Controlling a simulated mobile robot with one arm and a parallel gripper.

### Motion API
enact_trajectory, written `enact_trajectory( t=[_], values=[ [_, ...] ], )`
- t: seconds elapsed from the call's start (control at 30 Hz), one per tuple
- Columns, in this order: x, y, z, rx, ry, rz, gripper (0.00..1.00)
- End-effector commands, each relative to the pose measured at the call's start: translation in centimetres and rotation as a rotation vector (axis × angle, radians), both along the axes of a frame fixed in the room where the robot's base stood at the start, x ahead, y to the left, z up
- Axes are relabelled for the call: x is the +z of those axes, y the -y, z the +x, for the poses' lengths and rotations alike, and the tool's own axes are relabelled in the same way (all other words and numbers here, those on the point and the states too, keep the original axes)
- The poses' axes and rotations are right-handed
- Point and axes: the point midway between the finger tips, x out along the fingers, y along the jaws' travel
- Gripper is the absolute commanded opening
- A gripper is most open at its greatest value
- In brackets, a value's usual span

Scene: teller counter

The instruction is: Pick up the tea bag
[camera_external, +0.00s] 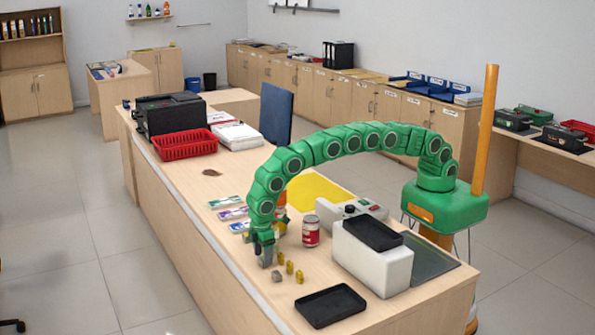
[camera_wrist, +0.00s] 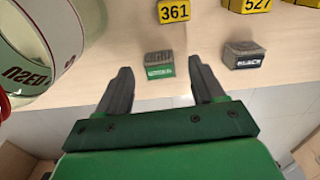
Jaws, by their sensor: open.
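I cannot make out for certain which thing is the tea bag. A small grey block with a green label (camera_wrist: 160,65) sits just beyond the gap. A grey block with a black label (camera_wrist: 244,55) sits to the right, beyond the right finger.
Yellow numbered tags (camera_wrist: 173,11) stand farther off. A red-and-white can (camera_external: 311,231) is right of my gripper and looms at left in the wrist view. A black tray (camera_external: 330,305), white machine (camera_external: 370,268), colored packets (camera_external: 232,212) and red basket (camera_external: 185,145) occupy the counter.

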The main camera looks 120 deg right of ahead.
Motion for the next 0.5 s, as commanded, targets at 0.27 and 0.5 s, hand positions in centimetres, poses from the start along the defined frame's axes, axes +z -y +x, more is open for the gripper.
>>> enact_trajectory(
  t=[0.27,0.5],
  values=[
    [-0.84,0.0,0.01,0.0,0.001,0.0,0.68],
    [-0.82,0.0,0.03,0.0,0.002,0.0,0.39]
  ],
)
